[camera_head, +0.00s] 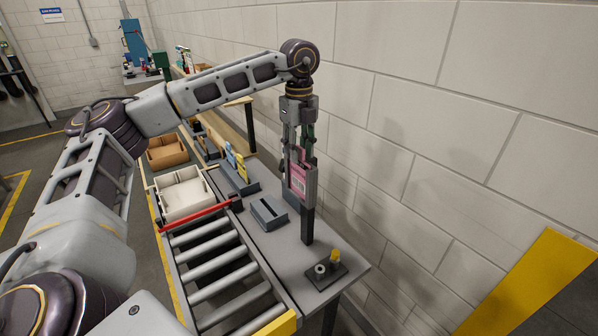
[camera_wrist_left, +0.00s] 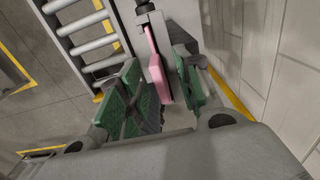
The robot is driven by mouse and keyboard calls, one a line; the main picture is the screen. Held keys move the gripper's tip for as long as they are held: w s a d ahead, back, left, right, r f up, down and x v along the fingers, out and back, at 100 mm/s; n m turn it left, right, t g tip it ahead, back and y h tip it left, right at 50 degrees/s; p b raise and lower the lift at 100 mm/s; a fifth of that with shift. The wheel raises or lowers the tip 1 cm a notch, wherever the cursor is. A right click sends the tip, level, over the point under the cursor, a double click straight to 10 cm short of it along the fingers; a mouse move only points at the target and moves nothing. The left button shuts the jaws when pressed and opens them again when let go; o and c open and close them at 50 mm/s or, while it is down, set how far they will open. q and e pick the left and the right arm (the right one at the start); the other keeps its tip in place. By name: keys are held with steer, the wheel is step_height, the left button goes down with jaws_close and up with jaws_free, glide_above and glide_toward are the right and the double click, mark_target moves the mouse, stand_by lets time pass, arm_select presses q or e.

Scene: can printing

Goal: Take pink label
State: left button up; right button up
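The pink label (camera_head: 298,179) sits upright in a grey holder at the top of a dark post (camera_head: 307,226) that stands on the grey worktable. My left gripper (camera_head: 300,160) points down from above at the label. In the left wrist view the green-padded fingers of my left gripper (camera_wrist_left: 160,92) are apart, with the pink label (camera_wrist_left: 153,62) between them. The gripper looks open; I see no clear pinch on the label. My right gripper is not in view.
A roller conveyor (camera_head: 215,262) with a white bin (camera_head: 182,196) runs left of the worktable (camera_head: 283,250). A slotted grey block (camera_head: 268,212), yellow and blue labels (camera_head: 236,163) and a small stand with a yellow piece (camera_head: 334,258) are on the table. A block wall (camera_head: 420,130) closes the right side.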

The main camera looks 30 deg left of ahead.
arm_select(q)
steer(key=shift+c, duration=0.3)
jaws_close()
steer(key=shift+r, duration=0.2)
